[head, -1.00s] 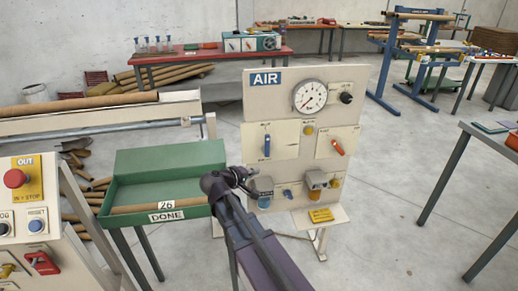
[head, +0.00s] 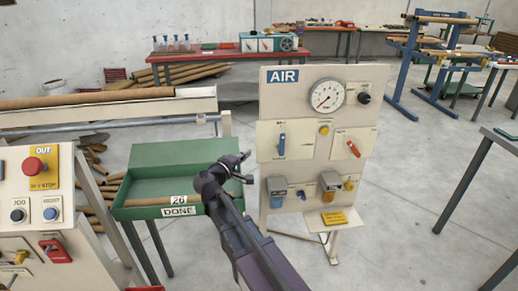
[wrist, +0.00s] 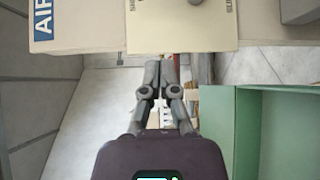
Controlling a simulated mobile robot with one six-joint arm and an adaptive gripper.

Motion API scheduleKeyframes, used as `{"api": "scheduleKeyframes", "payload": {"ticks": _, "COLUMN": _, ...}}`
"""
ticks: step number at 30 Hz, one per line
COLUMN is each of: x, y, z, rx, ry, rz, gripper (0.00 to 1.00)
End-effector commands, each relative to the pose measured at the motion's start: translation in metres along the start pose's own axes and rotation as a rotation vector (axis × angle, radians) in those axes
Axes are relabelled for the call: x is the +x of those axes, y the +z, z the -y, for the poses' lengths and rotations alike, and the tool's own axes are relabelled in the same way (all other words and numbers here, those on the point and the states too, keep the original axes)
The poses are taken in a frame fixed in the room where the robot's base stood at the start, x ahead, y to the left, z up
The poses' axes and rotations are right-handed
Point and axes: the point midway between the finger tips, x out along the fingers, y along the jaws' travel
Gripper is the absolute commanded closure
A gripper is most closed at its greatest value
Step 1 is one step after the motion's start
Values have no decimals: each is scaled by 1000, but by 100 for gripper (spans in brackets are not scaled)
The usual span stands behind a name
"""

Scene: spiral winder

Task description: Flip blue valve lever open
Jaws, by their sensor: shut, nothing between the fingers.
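The blue valve lever (head: 282,144) hangs upright on a cream plate at the left of the AIR panel (head: 268,105) in the head view. My gripper (head: 245,160) is to the left of the panel, apart from the lever, near the green DONE tray. In the wrist view my gripper (wrist: 160,68) is shut and empty, its fingertips just below the edge of a cream plate (wrist: 180,25). The AIR sign (wrist: 43,18) shows at the upper left there. The blue lever does not show in the wrist view.
An orange lever (head: 353,149) is right of the blue one, under a round gauge (head: 327,95). Filter units (head: 277,190) sit lower on the panel. The green tray (head: 150,158) stands left of the panel.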

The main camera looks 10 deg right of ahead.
Motion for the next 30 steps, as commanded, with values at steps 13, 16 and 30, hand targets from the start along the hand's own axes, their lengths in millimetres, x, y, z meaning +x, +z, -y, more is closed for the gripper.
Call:
{"api": "scheduleKeyframes", "payload": {"ticks": 13, "x": 47, "y": 0, "z": 0, "rx": 0, "ry": -1, "rz": 3, "gripper": 100}}
{"api": "scheduleKeyframes", "payload": {"ticks": 16, "x": 62, "y": 0, "z": 0, "rx": 0, "ry": -1, "rz": 4, "gripper": 100}}
{"api": "scheduleKeyframes", "payload": {"ticks": 30, "x": 117, "y": 21, "z": 0, "rx": 0, "ry": -1, "rz": 4, "gripper": 100}}
